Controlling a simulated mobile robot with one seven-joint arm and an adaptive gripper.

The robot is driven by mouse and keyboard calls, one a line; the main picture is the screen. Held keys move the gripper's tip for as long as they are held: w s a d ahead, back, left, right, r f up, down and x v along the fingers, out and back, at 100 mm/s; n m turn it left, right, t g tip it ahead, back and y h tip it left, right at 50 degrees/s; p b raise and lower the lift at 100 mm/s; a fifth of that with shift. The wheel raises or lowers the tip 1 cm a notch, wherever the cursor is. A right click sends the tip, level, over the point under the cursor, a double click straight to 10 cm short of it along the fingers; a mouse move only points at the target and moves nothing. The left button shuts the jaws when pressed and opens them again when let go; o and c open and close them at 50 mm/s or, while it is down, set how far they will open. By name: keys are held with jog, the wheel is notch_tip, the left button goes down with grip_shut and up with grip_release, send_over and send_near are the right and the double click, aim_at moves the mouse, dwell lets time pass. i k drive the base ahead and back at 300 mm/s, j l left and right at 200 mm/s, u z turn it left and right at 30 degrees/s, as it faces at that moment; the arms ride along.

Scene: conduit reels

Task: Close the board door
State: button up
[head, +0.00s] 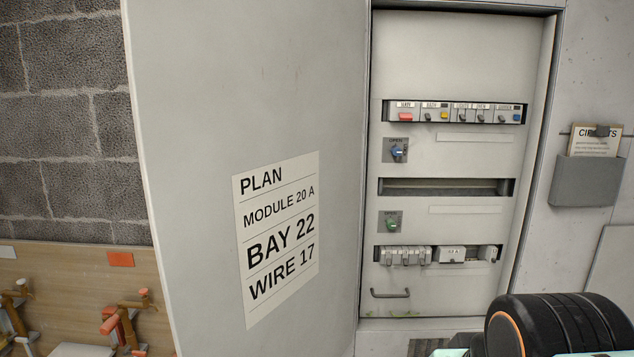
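The board door (190,130) is a large pale grey panel, standing wide open to the left of the board. It bears a white label (277,238) reading PLAN, MODULE 20 A, BAY 22, WIRE 17. The board (455,55) is a tall grey cabinet with its front uncovered. It shows an upper row of modules (455,112), a blue switch (398,152), an empty slot, a green switch (392,224) and a lower row of modules (405,256). Part of my arm shows at the lower right; my gripper's fingers cannot be seen.
A grey holder (587,181) with a card marked CIRCUITS hangs on the wall right of the board. At lower left, a wooden panel (70,270) carries orange-handled tools (128,312) before a block wall. The space before the board's upper part is clear.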

aim_at(247, 117)
jog(key=j+z, duration=0.2)
jog(key=j, duration=0.25)
jog(key=k+j+z, duration=0.15)
jog(key=j, duration=0.35)
jog(key=j+z, duration=0.2)
jog(key=j, duration=0.25)
jog(key=k+j+z, duration=0.15)
jog(key=j, duration=0.25)
jog(key=k+j+z, duration=0.2)
jog(key=j, duration=0.25)
jog(key=j+z, duration=0.25)
jog(key=k+l, duration=0.05)
